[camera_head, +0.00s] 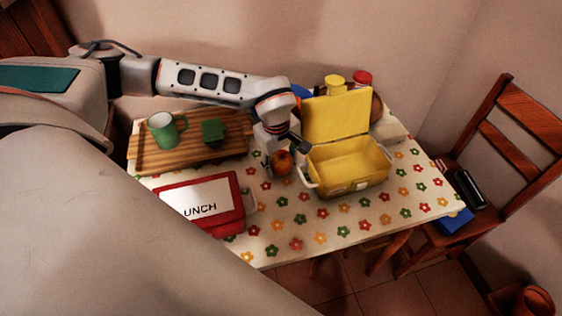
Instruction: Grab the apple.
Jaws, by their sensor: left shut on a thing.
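The apple (281,163) is small and orange-red. It is at the middle of the flowered table, just left of the open yellow lunch box. My left arm comes in from the left over the cutting board, and my left gripper (282,156) points down at the apple. The gripper is shut on the apple, with the fingers around it. I cannot tell whether the apple touches the tablecloth. My right gripper is not in view.
The yellow lunch box (348,167) stands open and looks empty. A red lunch box (203,203) lies in front. A green mug (164,131) and a green block (213,133) are on the cutting board (158,160). A chair (515,150) stands at right. The front right tabletop is clear.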

